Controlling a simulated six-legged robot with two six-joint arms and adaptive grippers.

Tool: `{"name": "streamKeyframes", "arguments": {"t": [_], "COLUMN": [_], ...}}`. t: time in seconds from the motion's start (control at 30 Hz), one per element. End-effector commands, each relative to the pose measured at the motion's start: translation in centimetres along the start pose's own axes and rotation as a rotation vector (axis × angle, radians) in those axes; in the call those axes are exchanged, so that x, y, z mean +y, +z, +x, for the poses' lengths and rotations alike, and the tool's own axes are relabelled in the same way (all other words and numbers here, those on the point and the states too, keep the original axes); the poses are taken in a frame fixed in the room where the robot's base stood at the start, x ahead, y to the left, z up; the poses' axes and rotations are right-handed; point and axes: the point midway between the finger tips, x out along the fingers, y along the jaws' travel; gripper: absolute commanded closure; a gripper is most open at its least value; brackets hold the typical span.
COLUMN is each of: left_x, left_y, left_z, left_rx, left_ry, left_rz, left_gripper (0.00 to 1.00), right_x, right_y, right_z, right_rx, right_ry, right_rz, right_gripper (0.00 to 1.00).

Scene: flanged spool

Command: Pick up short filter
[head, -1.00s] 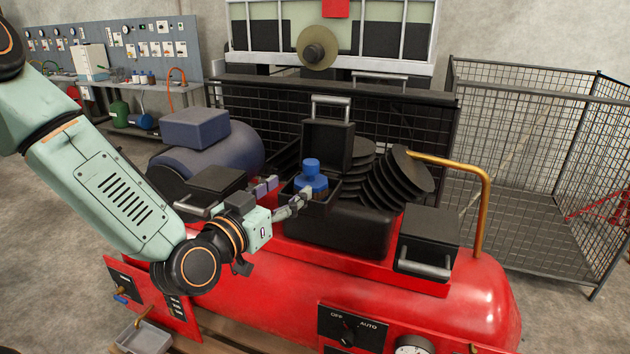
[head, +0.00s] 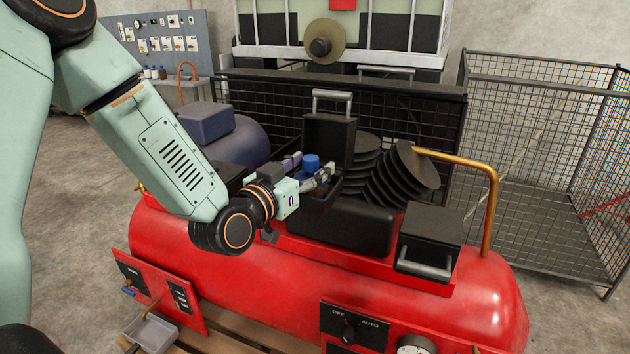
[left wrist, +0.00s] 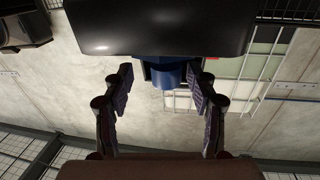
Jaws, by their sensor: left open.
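The short filter looks to be the blue stepped cylinder (head: 311,161) standing in an open black box (head: 316,222) on top of the red compressor. Its lower part is partly hidden by my gripper. My left gripper (head: 307,169) is open, with one finger on the far side of the filter and one on the near side. In the left wrist view the blue filter (left wrist: 168,77) shows between the two spread fingertips (left wrist: 160,82), with visible gaps, below the dark box (left wrist: 160,28). My right gripper is not in view.
The raised black lid (head: 329,140) stands behind the filter. Black ribbed discs (head: 404,172) and a brass pipe (head: 492,205) are to the right. A closed black box (head: 430,238) sits at the front right. A mesh fence (head: 410,125) runs behind the red compressor tank (head: 250,275).

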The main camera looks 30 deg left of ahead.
Motion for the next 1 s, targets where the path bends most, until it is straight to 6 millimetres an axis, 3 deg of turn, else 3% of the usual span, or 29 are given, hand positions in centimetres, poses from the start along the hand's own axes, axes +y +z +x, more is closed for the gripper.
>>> {"name": "streamKeyframes", "arguments": {"t": [0.2, 0.47, 1.0], "left_x": [0.0, 0.1, 0.0], "left_y": [0.1, 0.1, 0.1], "left_z": [2.0, 2.2, 2.2], "left_rx": [-0.002, -0.002, -0.001], "left_ry": [0.0, 0.001, 0.0], "left_rz": [0.001, -0.001, -0.001], "left_gripper": [0.42, 0.42, 0.86], "right_x": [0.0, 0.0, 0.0], "right_y": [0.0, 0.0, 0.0], "right_z": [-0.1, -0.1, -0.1], "right_rx": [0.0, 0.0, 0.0], "right_ry": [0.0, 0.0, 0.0], "right_rz": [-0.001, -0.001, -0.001], "right_gripper": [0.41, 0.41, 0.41]}}
